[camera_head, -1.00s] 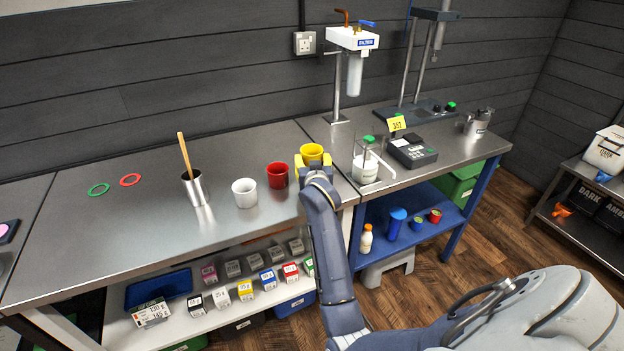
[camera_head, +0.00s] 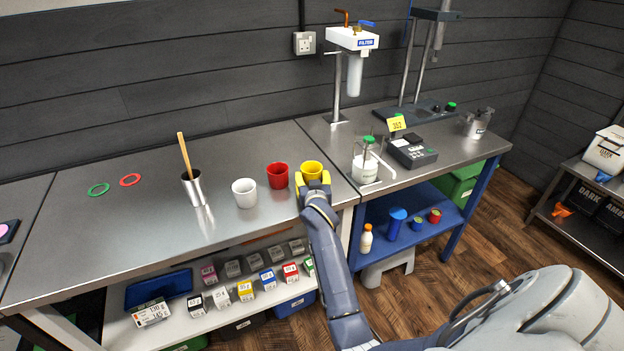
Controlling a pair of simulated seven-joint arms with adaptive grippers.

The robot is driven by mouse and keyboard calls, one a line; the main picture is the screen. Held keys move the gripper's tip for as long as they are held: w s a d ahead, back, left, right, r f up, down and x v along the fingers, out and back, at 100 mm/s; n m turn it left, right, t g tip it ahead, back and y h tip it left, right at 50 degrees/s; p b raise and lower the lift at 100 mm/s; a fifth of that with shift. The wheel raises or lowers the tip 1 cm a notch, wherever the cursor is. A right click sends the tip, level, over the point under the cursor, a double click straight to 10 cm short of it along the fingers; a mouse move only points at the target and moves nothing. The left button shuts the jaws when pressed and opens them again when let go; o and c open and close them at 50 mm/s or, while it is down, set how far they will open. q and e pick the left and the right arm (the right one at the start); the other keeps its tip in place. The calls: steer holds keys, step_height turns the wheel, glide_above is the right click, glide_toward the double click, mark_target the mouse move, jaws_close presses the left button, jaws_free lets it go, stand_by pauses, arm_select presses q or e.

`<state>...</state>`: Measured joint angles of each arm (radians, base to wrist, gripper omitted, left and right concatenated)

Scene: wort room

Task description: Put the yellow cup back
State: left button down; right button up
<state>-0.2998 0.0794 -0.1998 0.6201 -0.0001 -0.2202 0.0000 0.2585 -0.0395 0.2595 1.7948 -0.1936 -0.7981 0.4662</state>
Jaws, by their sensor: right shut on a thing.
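The yellow cup (camera_head: 312,170) is on or just above the steel worktop, to the right of the red cup (camera_head: 278,175) and the white cup (camera_head: 244,193). My right gripper (camera_head: 313,181) has its yellow fingers shut on the yellow cup from the near side. The wrist hides the lower part of the cup, so I cannot tell whether its base touches the worktop. The cup looks upright. My left gripper is not in view.
A steel beaker with a wooden stick (camera_head: 194,188) stands left of the cups. A green ring (camera_head: 98,189) and a red ring (camera_head: 130,180) lie further left. A green-capped pump jar (camera_head: 366,168) and a scale (camera_head: 412,152) stand to the right. The front left worktop is clear.

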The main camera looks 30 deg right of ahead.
steer(key=shift+f, duration=0.15)
steer(key=o, duration=1.2)
steer(key=shift+s+a+r, duration=0.1)
steer(key=shift+s+r, duration=0.1)
steer(key=shift+v, duration=3.55)
steer(key=shift+f, duration=0.1)
